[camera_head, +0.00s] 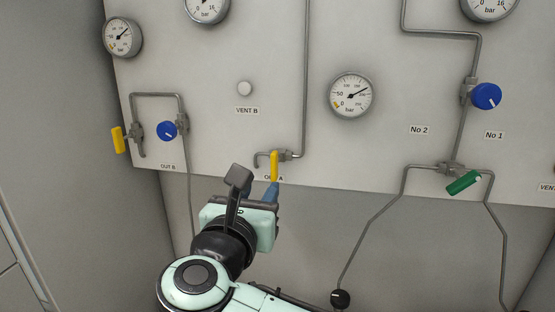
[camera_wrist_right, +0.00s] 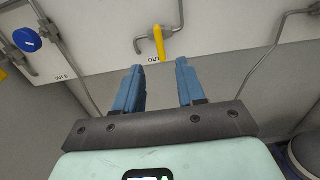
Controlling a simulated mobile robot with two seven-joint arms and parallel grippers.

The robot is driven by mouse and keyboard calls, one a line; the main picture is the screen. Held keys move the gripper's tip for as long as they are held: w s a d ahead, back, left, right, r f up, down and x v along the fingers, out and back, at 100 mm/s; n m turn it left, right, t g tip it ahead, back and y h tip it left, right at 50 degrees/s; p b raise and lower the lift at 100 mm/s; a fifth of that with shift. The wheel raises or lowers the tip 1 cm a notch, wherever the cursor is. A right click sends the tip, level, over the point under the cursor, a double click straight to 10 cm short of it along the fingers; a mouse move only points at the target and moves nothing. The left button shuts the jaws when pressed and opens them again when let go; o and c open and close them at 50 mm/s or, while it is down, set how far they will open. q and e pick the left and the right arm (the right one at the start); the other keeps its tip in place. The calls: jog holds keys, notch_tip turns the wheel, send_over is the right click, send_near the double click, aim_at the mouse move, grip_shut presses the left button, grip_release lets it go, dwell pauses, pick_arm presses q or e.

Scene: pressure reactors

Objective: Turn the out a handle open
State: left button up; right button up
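The OUT A handle (camera_head: 274,166) is a yellow lever on a valve at the lower edge of the panel, above the partly covered OUT A label. It stands nearly upright in the head view. In the right wrist view the yellow handle (camera_wrist_right: 159,42) shows just beyond the fingertips, between them and apart from both. My right gripper (camera_wrist_right: 160,66) is open, with its two blue fingers spread and nothing between them. In the head view my right gripper (camera_head: 271,190) is just below the handle. Whether it touches the handle cannot be told there. My left gripper is not in view.
At left, the OUT B valve has another yellow handle (camera_head: 118,140) and a blue knob (camera_head: 167,131). A pressure gauge (camera_head: 351,95) sits right of OUT A. A green handle (camera_head: 464,182) and a blue knob (camera_head: 486,96) are farther right. Thin pipes run below the panel.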

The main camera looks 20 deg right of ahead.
aim_at(273, 165)
jog(key=p+x, duration=0.3)
jog(key=x, duration=0.8)
jog(key=shift+w+d+r, duration=0.1)
jog(key=shift+w, duration=0.1)
jog(key=shift+w+d, duration=0.35)
jog(key=shift+w, duration=0.05)
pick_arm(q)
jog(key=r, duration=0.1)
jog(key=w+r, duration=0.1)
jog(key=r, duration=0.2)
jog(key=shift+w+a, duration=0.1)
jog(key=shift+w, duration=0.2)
pick_arm(e)
grip_shut()
